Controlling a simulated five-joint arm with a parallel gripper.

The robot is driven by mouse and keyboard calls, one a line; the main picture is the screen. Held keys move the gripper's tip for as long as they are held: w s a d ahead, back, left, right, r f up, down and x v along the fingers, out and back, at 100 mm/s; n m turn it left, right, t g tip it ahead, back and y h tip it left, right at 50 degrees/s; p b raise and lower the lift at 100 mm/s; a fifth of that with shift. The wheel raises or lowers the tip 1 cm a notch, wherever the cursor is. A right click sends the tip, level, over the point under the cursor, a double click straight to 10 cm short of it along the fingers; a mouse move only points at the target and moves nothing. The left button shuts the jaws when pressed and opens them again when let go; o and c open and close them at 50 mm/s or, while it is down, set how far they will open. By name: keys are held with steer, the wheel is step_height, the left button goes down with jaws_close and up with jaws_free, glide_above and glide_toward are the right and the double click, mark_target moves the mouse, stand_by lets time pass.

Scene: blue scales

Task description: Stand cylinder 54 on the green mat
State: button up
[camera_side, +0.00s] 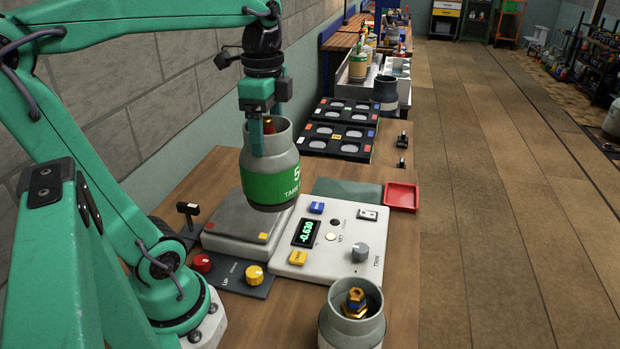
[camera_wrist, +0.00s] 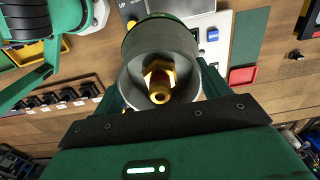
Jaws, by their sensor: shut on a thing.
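My gripper (camera_side: 262,132) is shut on the rim of a grey cylinder (camera_side: 270,178) with a green band. A 5 and part of the word TARE show on the band; the rest of its number is turned out of sight. The cylinder hangs roughly upright over the scale's pan (camera_side: 243,222), seemingly clear of it. The wrist view looks down into its collar (camera_wrist: 135,82) at a brass valve.
The scale's panel (camera_side: 335,245) reads -0.630. A red tray (camera_side: 401,197) adjoins the mat on the right. Another grey cylinder (camera_side: 352,322) stands at the front. Black racks (camera_side: 338,139) lie behind the mat. A dark control plate (camera_side: 232,275) with knobs is front left.

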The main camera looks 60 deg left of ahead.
steer(key=shift+w+a+r, duration=0.15)
steer(key=shift+w, duration=0.65)
steer(key=w+a+f, duration=0.1)
steer(key=w+f, duration=0.2)
steer(key=w, duration=1)
steer(key=w+a+f, duration=0.1)
steer(key=w+f, duration=0.3)
steer(key=w, duration=0.9)
steer(key=shift+f, duration=0.2)
steer(key=shift+w, duration=0.1)
